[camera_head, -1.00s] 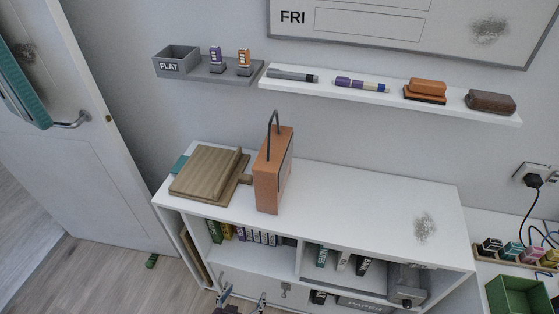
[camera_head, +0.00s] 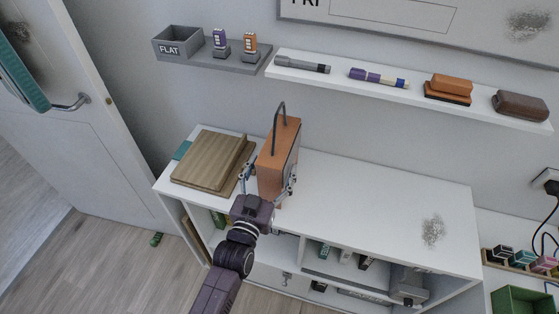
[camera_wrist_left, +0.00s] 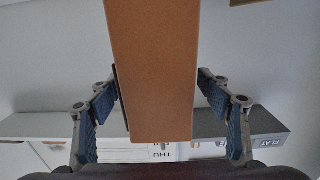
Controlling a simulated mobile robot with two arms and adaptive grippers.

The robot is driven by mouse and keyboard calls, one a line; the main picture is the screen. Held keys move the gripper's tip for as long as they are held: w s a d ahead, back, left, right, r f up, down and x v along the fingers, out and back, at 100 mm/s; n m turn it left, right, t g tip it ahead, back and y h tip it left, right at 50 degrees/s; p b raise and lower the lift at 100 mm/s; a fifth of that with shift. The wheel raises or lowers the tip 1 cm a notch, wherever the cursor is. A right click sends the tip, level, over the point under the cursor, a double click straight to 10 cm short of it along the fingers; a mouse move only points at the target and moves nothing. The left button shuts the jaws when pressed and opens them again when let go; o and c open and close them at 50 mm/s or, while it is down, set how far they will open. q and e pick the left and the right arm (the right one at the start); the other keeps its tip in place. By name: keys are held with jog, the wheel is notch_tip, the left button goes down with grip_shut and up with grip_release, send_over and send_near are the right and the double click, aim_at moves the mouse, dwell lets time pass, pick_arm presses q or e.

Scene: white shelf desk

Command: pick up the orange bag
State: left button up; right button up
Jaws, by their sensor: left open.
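The orange bag (camera_head: 279,157) stands upright on the white shelf desk, with its dark handle loop on top. My left gripper (camera_head: 267,183) is at the bag's lower front, with one finger on each side of it. In the left wrist view the bag (camera_wrist_left: 152,70) fills the middle between the open fingers. The left finger is very close to the bag's side; I cannot tell whether it touches. The right finger also lies close beside the bag. The bag's lower front is partly hidden by the gripper in the head view. My right gripper is not in view.
Wooden boards (camera_head: 209,160) lie on the desk just left of the bag. The desk top (camera_head: 365,195) to the right is clear except for a grey speckled patch (camera_head: 433,231). A wall ledge (camera_head: 415,95) with markers and erasers runs above, beside a grey holder (camera_head: 178,43).

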pick_arm(q)
jog(key=shift+p+x, duration=0.5)
jog(key=shift+x, duration=1.75)
jog(key=shift+c, duration=0.3)
jog(key=c, duration=1.5)
jog(key=shift+r, duration=0.1)
